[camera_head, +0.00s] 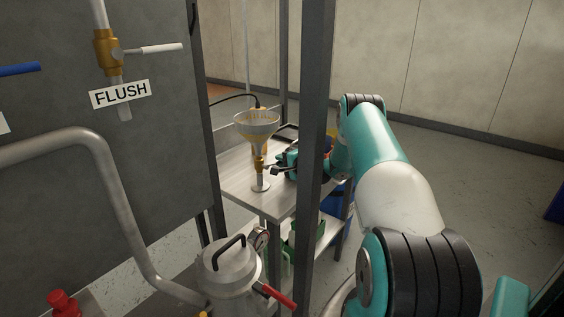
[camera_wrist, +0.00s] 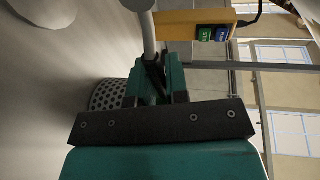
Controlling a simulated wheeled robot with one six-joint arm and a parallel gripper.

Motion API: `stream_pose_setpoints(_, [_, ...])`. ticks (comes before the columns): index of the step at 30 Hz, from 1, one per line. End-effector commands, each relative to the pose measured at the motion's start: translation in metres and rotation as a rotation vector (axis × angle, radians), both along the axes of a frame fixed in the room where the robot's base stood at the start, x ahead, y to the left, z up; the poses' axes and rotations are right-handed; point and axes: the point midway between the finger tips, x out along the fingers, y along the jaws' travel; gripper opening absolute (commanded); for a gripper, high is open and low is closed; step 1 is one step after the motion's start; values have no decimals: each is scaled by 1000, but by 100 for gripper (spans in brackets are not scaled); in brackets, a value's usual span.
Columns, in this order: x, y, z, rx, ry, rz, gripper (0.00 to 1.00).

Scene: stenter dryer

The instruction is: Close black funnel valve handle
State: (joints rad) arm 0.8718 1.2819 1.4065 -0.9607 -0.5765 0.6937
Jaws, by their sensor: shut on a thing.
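The funnel (camera_head: 257,123) stands upright above a brass valve (camera_head: 260,163) on a metal stand on the steel table. My gripper (camera_head: 281,168) is at the right side of the valve, just below the funnel. In the wrist view my gripper (camera_wrist: 156,88) is shut on the black valve handle (camera_wrist: 153,66), which lies between its fingers. The handle meets a grey metal stem (camera_wrist: 148,35). Most of the handle is hidden by the fingers, so its exact angle is hard to tell.
A dark upright post (camera_head: 313,150) stands between my body camera and the table, left of my arm. A lidded metal vessel (camera_head: 228,268) with a red handle is in front. In the wrist view, a yellow box (camera_wrist: 185,25) and a perforated cylinder (camera_wrist: 107,95) are close to my gripper.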

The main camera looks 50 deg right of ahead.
Motion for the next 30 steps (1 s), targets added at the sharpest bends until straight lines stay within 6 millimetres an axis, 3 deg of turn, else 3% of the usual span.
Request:
stream_pose_setpoints(4, [-1,2,-4,11,6,2,0])
stream_pose_setpoints(5, [-1,2,-4,12,6,2,20])
stream_pose_setpoints(8, [-1,2,-3,10,4,1,40])
stream_pose_setpoints(20, [-9,1,-1,5,3,-1,40])
stream_pose_setpoints(23, [-24,2,1,7,3,-2,40])
stream_pose_setpoints(30, [-82,7,11,9,4,-5,40])
